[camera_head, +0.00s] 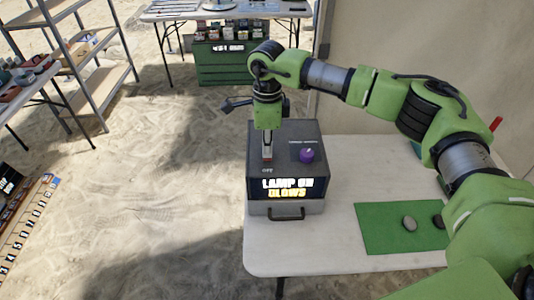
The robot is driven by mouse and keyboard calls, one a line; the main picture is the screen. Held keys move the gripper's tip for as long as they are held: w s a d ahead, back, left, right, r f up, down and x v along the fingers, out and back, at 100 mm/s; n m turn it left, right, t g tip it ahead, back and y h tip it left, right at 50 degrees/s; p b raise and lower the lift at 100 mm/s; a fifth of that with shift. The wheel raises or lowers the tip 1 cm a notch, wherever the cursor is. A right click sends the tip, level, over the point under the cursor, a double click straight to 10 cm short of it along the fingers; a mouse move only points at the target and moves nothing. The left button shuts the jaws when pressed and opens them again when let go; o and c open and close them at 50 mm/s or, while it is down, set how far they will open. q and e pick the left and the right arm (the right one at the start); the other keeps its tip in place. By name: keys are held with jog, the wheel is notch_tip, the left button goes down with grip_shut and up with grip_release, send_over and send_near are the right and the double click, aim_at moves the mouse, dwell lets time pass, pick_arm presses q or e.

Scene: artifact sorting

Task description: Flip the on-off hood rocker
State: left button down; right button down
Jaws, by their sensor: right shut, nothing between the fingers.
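The hood (285,143) is a dark grey box at the left end of the white table. Its top carries a purple knob (307,155) and an "OFF" label, and its front panel reads "LAMP ON GLOWS". My right gripper (266,157) points down over the left part of the top, just above the "OFF" label. It is shut with nothing in it. The rocker is hidden or hard to make out at the fingertips, so its position and any contact cannot be told. My left gripper is not in view.
The white table (335,222) bears a green mat (385,238) with dark stones (409,223) right of the hood. A metal shelf (85,75) stands at the upper left and another table (165,14) at the back. Open sand lies left of the hood.

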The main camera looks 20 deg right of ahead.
jog(key=shift+f, duration=0.3)
jog(key=shift+r+p, duration=1.6)
jog(key=shift+r, duration=1.95)
